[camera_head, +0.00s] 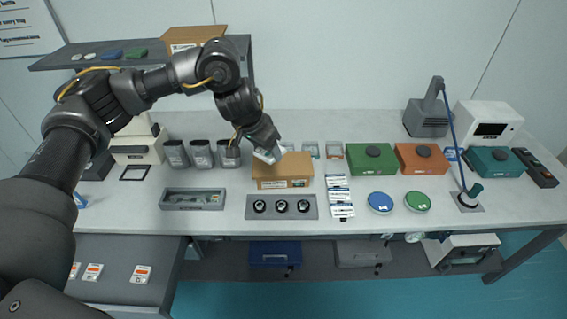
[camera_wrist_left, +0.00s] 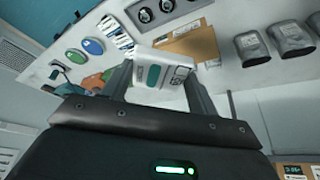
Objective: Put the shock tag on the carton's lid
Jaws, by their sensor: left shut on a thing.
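The carton also shows in the left wrist view (camera_wrist_left: 196,41). My left gripper (camera_head: 267,152) is just above the back left of the lid, pointing down. It is shut on a white tag with a teal patch, the shock tag (camera_wrist_left: 160,67), which shows between the fingers in the left wrist view. I cannot tell whether the tag touches the lid. My right gripper is not in view.
Dark cups (camera_head: 202,153) stand left of the carton. A grey tray with round black-and-white pieces (camera_head: 282,207) lies in front of it. A column of labels (camera_head: 340,197), green box (camera_head: 371,158) and orange box (camera_head: 421,158) are to the right. A shelf (camera_head: 140,57) stands behind my arm.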

